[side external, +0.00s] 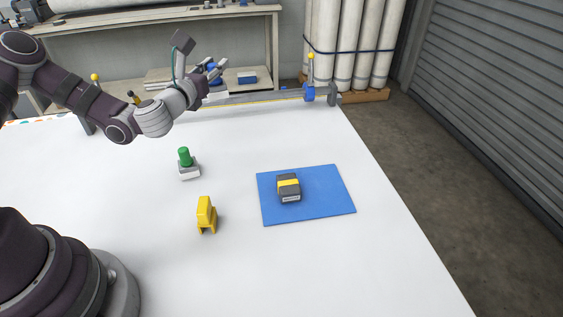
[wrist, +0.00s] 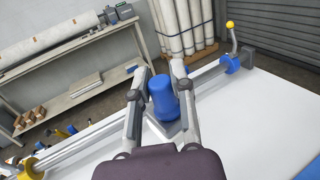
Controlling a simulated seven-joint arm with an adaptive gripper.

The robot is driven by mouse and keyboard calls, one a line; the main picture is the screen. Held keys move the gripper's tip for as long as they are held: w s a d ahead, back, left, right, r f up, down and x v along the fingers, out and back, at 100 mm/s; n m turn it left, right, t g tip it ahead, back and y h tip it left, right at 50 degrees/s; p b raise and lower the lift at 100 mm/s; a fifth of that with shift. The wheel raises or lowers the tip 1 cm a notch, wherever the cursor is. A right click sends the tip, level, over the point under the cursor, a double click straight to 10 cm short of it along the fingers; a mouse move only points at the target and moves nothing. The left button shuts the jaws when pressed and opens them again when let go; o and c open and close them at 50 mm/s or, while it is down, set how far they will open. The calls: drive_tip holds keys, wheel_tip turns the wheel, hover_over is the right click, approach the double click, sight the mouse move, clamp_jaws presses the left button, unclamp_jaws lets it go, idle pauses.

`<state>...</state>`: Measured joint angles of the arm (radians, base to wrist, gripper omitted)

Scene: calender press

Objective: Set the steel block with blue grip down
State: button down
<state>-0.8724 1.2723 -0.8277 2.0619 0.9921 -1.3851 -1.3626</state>
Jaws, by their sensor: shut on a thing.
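My gripper (side external: 217,69) is raised over the far edge of the white table in the side view. In the wrist view my gripper (wrist: 160,76) has its two fingers on either side of a blue cylindrical grip (wrist: 163,98), shut on it. The grey steel block (wrist: 172,129) under the grip shows only partly, hidden by the fingers and wrist. In the side view the fingers cover most of the held piece, with a little of the blue grip (side external: 211,67) showing. I cannot tell how far the block is above the surface.
A blue mat (side external: 325,205) carries a dark block with a yellow band (side external: 289,187). A green-gripped block (side external: 189,170) and a yellow stand (side external: 206,214) are on the white table (side external: 390,270). A rail with a blue clamp (side external: 309,92) runs along the far edge.

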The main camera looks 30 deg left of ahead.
drive_tip(key=shift+a+r, duration=0.1)
drive_tip(key=shift+r, duration=0.35)
drive_tip(key=s+d+m+g+h, duration=0.1)
drive_tip(key=s+d+m+h, duration=0.25)
drive_tip(key=d+h, duration=0.45)
drive_tip(key=s+d+m+g+h, duration=0.1)
drive_tip(key=s+d+m+h, duration=0.2)
drive_tip(key=d, duration=0.9)
drive_tip(key=s+d+m+g+h, duration=0.1)
drive_tip(key=s+d+m+h, duration=0.1)
drive_tip(key=d+m+h, duration=0.6)
drive_tip(key=s+d+g+h, duration=0.2)
drive_tip(key=s+d+g, duration=0.2)
drive_tip(key=s+d, duration=0.45)
drive_tip(key=shift+m+g, duration=0.4)
drive_tip(key=shift+m, duration=0.15)
drive_tip(key=f, duration=1.4)
drive_tip(key=shift+d+f, duration=0.35)
drive_tip(key=shift+f, duration=0.1)
drive_tip(key=c, duration=1)
unclamp_jaws()
